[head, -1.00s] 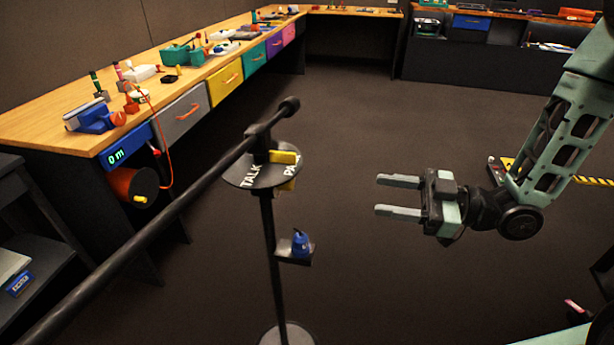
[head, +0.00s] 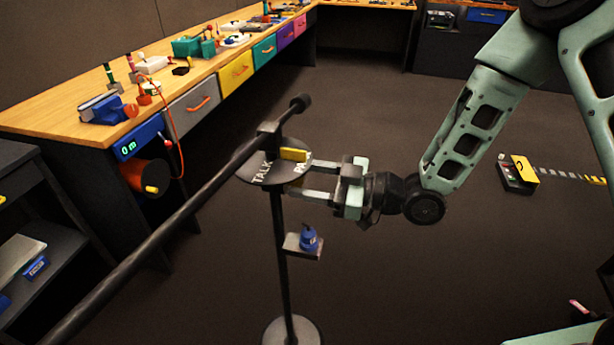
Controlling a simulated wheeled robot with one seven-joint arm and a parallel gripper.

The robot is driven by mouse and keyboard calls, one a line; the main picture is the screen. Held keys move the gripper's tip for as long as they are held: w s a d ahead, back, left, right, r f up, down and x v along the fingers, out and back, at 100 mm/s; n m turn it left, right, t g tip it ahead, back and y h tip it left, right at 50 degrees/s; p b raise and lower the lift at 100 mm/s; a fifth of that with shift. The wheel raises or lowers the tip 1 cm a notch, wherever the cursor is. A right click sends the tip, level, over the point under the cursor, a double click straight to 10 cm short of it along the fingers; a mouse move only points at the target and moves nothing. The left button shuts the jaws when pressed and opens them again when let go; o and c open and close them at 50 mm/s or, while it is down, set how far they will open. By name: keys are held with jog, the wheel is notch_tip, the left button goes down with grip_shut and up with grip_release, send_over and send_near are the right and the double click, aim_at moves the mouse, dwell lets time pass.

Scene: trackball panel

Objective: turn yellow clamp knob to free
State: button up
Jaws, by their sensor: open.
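A dark stand carries a round disc (head: 250,172) marked "TALK" and, partly covered, "PA...". A yellow block (head: 293,155) sits on top of the disc beside the boom clamp. A second, darker yellow piece (head: 297,183) shows just under the disc's right edge, mostly hidden; I cannot tell which of the two is the clamp knob. My gripper (head: 306,180) is open and comes in level from the right. Its fingertips reach the disc's right edge, one by the rim and one lower, with the lower yellow piece near the gap. Contact cannot be made out.
A long black boom (head: 190,215) runs from the clamp to the lower left. A small shelf (head: 304,252) on the pole holds a blue object (head: 309,237) below my gripper. A workbench (head: 60,120) with coloured drawers stands at the left. The floor to the right is mostly open.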

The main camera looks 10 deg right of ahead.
jog(key=shift+a, duration=0.2)
jog(key=c, duration=1)
jog(key=shift+m, duration=0.4)
jog(key=m+p, duration=0.2)
jog(key=m, duration=0.2)
jog(key=shift+w+r, duration=0.1)
jog(key=m+p, duration=0.2)
jog(key=m, duration=0.4)
jog(key=shift+p, duration=0.3)
jog(key=shift+f, duration=0.2)
